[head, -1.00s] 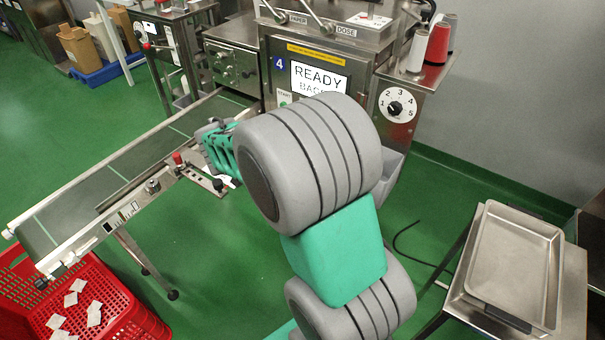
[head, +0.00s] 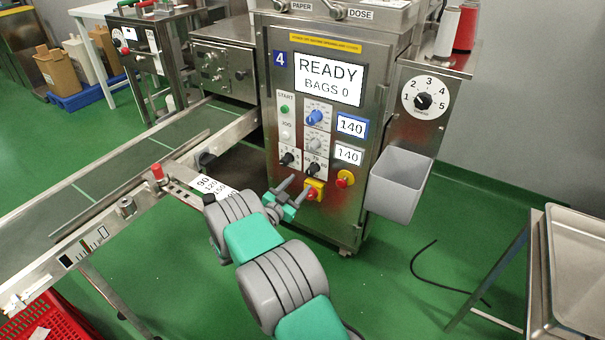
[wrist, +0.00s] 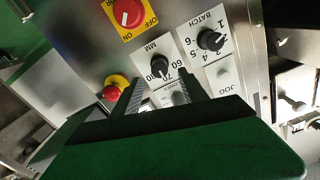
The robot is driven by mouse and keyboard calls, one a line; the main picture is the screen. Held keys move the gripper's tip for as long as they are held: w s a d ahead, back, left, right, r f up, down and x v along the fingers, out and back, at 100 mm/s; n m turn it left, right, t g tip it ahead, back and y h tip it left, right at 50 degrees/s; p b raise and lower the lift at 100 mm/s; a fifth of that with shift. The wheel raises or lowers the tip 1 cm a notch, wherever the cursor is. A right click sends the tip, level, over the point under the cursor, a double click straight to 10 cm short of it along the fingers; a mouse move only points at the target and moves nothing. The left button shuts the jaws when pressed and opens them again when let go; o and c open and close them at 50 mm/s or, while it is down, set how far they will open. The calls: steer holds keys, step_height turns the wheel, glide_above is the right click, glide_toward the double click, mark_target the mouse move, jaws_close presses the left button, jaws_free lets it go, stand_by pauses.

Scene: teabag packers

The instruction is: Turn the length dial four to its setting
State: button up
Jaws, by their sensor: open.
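The length dial on machine four is a small black knob on a white plate marked MM. It shows at the right of the lower knob pair in the head view (head: 313,169) and in the wrist view (wrist: 160,65). Its scale numbers are partly readable, with 60 and 70 near the knob's lower side. My gripper (head: 301,185) is open and empty, below and in front of the panel. In the wrist view its fingers (wrist: 162,86) point at the dial, one toward each side, and appear short of it. The lower part of the dial plate is partly hidden by the fingers.
A black BATCH knob (wrist: 210,38) sits beside the length dial. The conveyor (head: 125,200) runs along the left; a grey bin (head: 398,190) hangs at the right.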

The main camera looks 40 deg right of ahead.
mark_target(309, 174)
steer(key=b+x, duration=0.1)
steer(key=x, duration=0.6)
steer(key=shift+s+d, duration=0.1)
steer(key=shift+d, duration=0.1)
steer(key=shift+c, duration=0.4)
jaws_close()
